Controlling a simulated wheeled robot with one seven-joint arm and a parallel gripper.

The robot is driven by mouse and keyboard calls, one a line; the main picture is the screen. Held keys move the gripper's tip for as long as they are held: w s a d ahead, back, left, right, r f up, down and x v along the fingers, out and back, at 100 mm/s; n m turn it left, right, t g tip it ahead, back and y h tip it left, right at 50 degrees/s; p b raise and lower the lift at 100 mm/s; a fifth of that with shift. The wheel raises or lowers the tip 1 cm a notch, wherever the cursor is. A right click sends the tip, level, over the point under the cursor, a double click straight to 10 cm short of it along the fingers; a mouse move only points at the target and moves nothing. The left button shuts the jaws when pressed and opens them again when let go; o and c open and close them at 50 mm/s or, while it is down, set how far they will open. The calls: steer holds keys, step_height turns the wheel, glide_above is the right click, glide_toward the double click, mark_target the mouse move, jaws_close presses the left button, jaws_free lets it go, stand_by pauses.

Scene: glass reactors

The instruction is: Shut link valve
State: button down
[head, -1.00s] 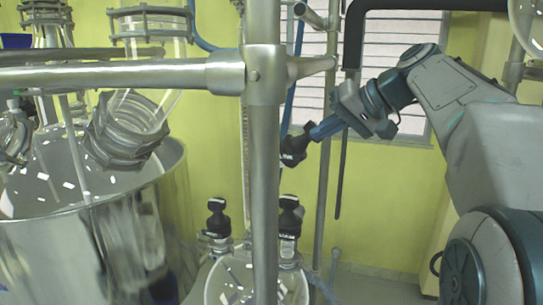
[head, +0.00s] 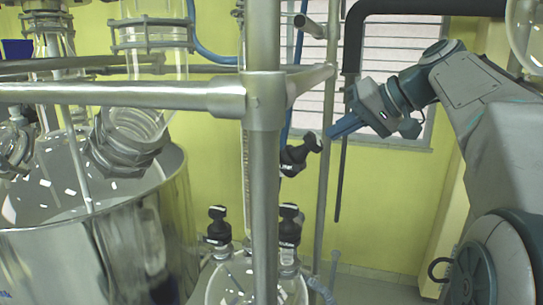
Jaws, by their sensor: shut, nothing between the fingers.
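A black-handled valve (head: 298,156), the one nearest my gripper and likely the link valve, sits just right of the upright metal post. Its handle slants up to the right; part of its body is hidden behind the post. My gripper (head: 331,133) has blue fingers and comes in from the right. The fingers are shut and empty, pointing left and slightly down. Their tips are close to the upper right end of the handle, with a small gap that is hard to judge in depth.
A metal post (head: 265,180) and a crossbar (head: 120,97) stand in front. A steel vessel (head: 95,250) fills the left. Two more black-capped valves (head: 218,225) (head: 290,228) top a glass vessel (head: 240,285) below. A thin upright pole (head: 328,200) stands near my fingers.

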mark_target(314, 142)
steer(key=shift+s+d+r, duration=0.15)
steer(key=shift+d+r, duration=0.4)
steer(key=w+a+f+m+t+h+b, duration=0.1)
steer(key=a+f+m+t+h+b, duration=0.1)
steer(key=f+m+b, duration=0.3)
steer(key=shift+a+m+t+h+b, duration=0.3)
steer(key=shift+a+m+h+b, duration=0.4)
steer(key=shift+m, duration=0.5)
steer(key=shift+w+a+r+p, duration=0.1)
steer(key=shift+w+p, duration=0.15)
steer(key=shift+p, duration=0.15)
